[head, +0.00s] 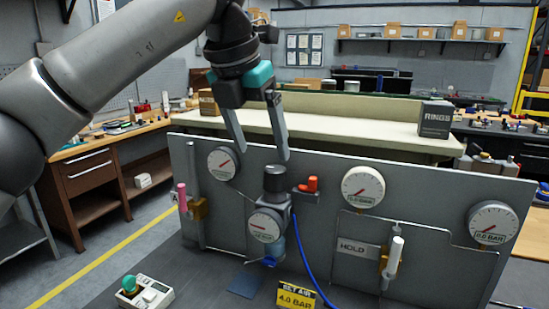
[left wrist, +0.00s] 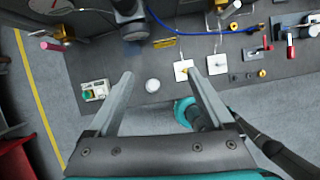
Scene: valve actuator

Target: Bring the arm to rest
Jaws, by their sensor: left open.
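My left gripper (head: 262,152) is open and empty, fingers pointing down, in front of the upper part of the grey valve panel (head: 330,180). Its arm comes in from the upper left. In the left wrist view the two fingers (left wrist: 158,76) are spread with nothing between them. The regulator (head: 275,190) with its dark knob and gauge stands below the fingertips on the panel, apart from them. In the left wrist view a teal and dark part (left wrist: 190,112), likely of my right arm, shows beyond the right finger; its fingers cannot be made out.
The panel carries several gauges (head: 363,187), a red handle (head: 307,186), a pink handle (head: 182,196) and a white handle (head: 394,255). A white box with a green knob (head: 146,291) and a yellow-black sign (head: 297,296) stand in front. A bench (head: 345,128) stands behind.

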